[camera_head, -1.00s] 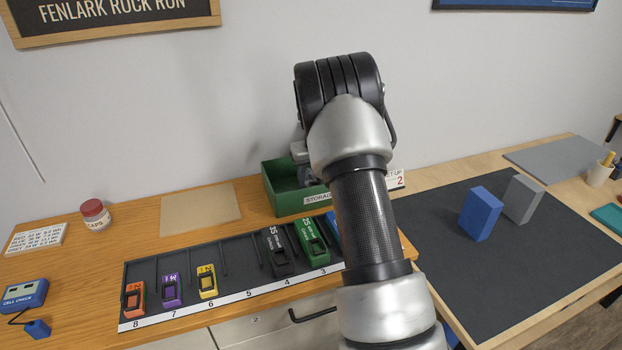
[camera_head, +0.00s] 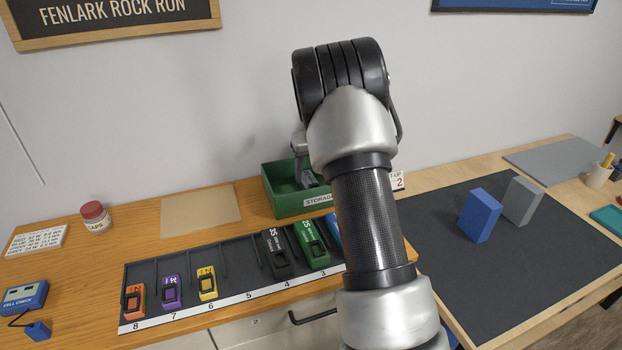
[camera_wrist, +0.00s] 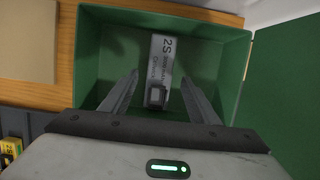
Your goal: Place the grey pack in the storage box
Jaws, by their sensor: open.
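The grey pack (camera_wrist: 164,62), marked 2S, lies inside the green storage box (camera_head: 284,206), on its floor in the wrist view. The box also shows in the wrist view (camera_wrist: 232,55), with its walls around the pack. My gripper (camera_wrist: 160,80) is open above the pack. Its two fingers are apart on either side of the pack, with visible gaps. In the head view my arm hides the right part of the box and most of the gripper.
A slotted rack (camera_head: 238,266) in front of the box holds orange, purple, yellow, black, green and partly hidden blue packs. A tan mat (camera_head: 200,210) lies left of the box. Blue (camera_head: 480,215) and grey (camera_head: 521,201) blocks stand on the dark mat at right.

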